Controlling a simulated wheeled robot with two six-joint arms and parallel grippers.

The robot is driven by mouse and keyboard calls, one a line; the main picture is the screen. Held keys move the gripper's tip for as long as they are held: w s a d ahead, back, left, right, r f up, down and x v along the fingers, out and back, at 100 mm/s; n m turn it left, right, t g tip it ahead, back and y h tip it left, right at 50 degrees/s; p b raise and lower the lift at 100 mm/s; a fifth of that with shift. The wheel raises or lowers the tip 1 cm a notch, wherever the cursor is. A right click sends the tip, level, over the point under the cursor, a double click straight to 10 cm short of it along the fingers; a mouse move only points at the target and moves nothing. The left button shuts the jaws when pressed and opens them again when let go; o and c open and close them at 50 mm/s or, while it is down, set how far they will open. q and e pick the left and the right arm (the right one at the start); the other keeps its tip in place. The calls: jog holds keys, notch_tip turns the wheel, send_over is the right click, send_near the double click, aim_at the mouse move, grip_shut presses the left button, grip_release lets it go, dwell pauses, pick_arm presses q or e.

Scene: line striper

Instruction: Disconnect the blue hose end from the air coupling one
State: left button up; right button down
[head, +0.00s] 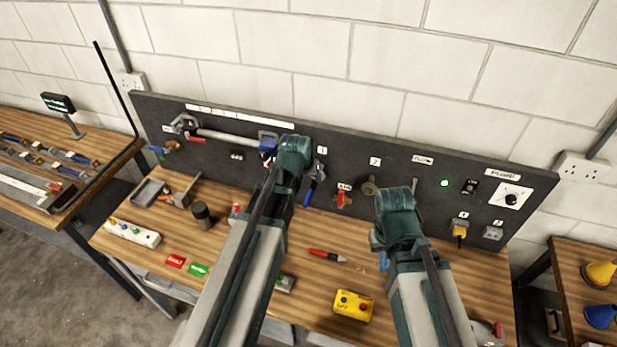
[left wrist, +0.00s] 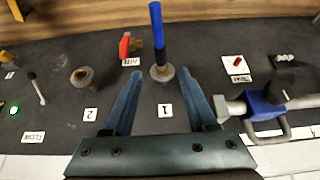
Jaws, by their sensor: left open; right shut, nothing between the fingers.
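The blue hose end (left wrist: 158,40) stands in air coupling one (left wrist: 162,73), beside the label 1, in the left wrist view. My left gripper (left wrist: 161,85) is open, with one finger on each side of the coupling; whether either finger touches it I cannot tell. In the head view the blue hose (head: 308,196) hangs just below my left gripper (head: 314,176), and my arm hides part of the panel there. My right gripper (head: 383,261) is shut and empty, low over the bench and mostly hidden behind my right wrist.
Coupling two (head: 369,187) is free on the black panel (head: 400,165). A red valve (head: 342,198) sits between the couplings. A clamped bar (head: 228,137) is left of coupling one. A red marker (head: 327,254) and yellow button box (head: 353,305) lie on the bench.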

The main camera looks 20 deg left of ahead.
aim_at(313, 185)
pick_arm(q)
jog(key=shift+b+x, duration=3.45)
jog(key=shift+x, duration=0.8)
grip_shut()
